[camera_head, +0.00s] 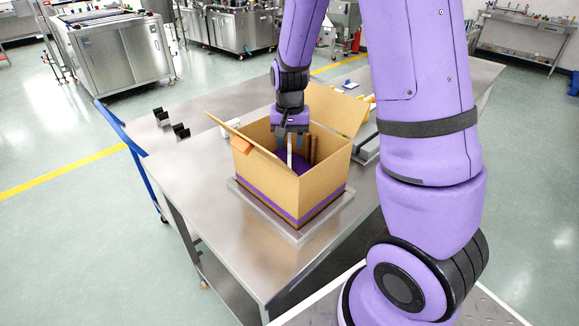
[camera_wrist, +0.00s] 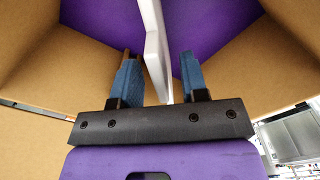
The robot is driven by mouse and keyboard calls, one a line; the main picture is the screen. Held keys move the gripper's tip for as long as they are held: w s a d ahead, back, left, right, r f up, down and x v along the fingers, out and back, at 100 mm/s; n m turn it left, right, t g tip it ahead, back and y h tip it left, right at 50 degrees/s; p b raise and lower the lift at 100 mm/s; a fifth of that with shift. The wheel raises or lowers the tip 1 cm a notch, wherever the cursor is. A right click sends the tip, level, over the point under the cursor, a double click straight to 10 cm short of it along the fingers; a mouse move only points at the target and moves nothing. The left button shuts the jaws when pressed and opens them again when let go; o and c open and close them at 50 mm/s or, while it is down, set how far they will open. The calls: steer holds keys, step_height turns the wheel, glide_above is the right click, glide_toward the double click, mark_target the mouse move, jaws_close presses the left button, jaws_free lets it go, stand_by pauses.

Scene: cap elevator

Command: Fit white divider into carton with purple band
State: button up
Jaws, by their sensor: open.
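The carton (camera_head: 262,172) with a purple band (camera_head: 318,203) stands open on a metal plate on the table. The white divider (camera_head: 290,152) stands upright inside the carton; it also shows edge-on in the wrist view (camera_wrist: 156,45). My gripper (camera_head: 291,138) reaches down into the carton's opening. In the wrist view my gripper (camera_wrist: 160,75) is open, its two blue fingers on either side of the divider, with a gap to the right finger. The divider's lower end and its contact with the carton floor are hidden.
The carton's flaps are spread outward, one at the left (camera_head: 230,132) and a large one at the back right (camera_head: 338,108). Brown pieces (camera_head: 313,150) stand inside, right of the divider. Black holders (camera_head: 181,132) sit on the left table. The front of the steel table (camera_head: 215,215) is clear.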

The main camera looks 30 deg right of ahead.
step_height(320, 180, down, 2)
jaws_close()
stand_by(0.3)
